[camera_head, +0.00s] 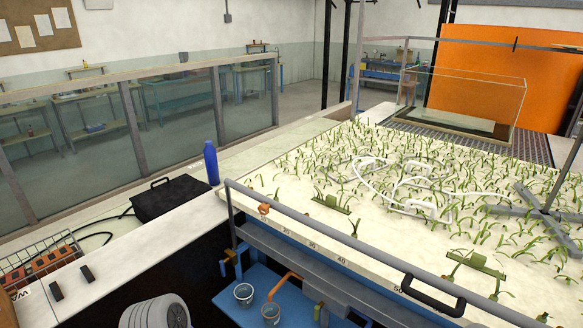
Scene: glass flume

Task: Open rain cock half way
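No part is clearly labelled as the rain cock. A small orange-brown fitting (264,209) sits at the near left corner of the planted bed (330,235), just behind the front rail. An orange bent pipe (285,283) shows below the bed beside two small buckets, one of them here (243,293). A small orange piece (228,257) is on the blue frame to the left. I cannot tell which of these is the cock, or how any handle is turned. Neither of my grippers can be made out in the view.
A grey rail with a black handle (432,296) runs along the bed's front. A blue bottle (211,163), a black case (170,197), a wire basket (40,260) and two small dark blocks (56,291) are on the left bench. White tubing (385,185) lies among the plants.

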